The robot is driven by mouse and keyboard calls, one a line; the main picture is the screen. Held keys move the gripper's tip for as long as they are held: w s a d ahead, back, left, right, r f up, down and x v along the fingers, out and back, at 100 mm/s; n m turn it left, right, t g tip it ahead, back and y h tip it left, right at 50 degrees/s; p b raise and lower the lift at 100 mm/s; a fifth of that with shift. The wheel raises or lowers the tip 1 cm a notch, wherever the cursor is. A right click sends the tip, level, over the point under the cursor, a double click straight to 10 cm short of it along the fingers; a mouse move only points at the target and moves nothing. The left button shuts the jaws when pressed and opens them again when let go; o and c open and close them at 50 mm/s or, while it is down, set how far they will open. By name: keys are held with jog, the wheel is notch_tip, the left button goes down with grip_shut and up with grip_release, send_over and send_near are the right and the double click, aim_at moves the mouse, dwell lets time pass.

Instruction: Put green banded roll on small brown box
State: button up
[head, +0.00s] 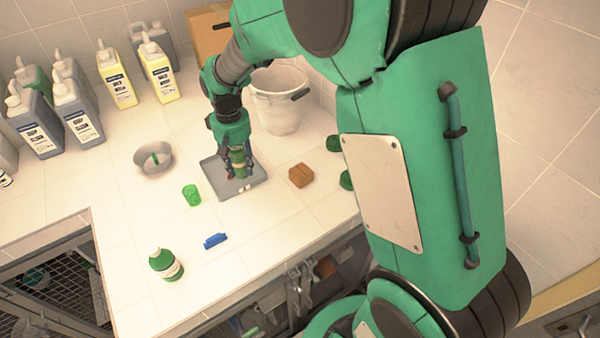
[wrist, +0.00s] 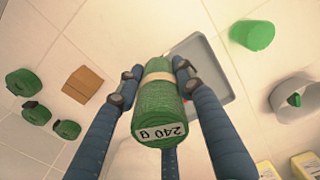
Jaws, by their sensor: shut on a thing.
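The green banded roll (wrist: 160,108) is between my gripper's fingers (wrist: 155,90) in the wrist view. It is dark green with a tan band and a white label reading 240. My gripper (head: 238,168) is shut on it, over the grey tray (head: 262,182) in the head view; I cannot tell whether the roll touches the tray. The small brown box (head: 301,175) sits on the counter just right of the tray. It also shows in the wrist view (wrist: 82,84), left of my gripper.
Green rolls (wrist: 25,82) lie beyond the box, partly hidden by my arm in the head view. A white bucket (head: 276,105) stands behind the tray.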

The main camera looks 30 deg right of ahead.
jog(key=w+m, duration=0.1)
jog(key=w, duration=0.2)
jog(key=w+f+m+b, duration=0.1)
jog(key=w, duration=0.2)
jog(key=w+f, duration=0.1)
jog(key=w, duration=0.2)
jog(key=shift+w+d+m+b, duration=0.2)
jog(key=shift+w+m+b, duration=0.15)
jog(key=shift+m, duration=0.05)
jog(key=s+d+r+n+p, duration=0.1)
jog(key=s+d+r+n, duration=0.1)
jog(key=s+d, duration=0.4)
jog(key=s+d+r+n+p, duration=0.1)
jog(key=s+d, duration=0.3)
jog(key=s, duration=0.4)
jog(key=s+d+n+p, duration=0.1)
jog(key=s+n, duration=0.3)
jog(key=s, duration=1.2)
jog(key=shift+s+d+p, duration=0.3)
jog(key=shift+d, duration=0.5)
jog(key=shift+w, duration=0.1)
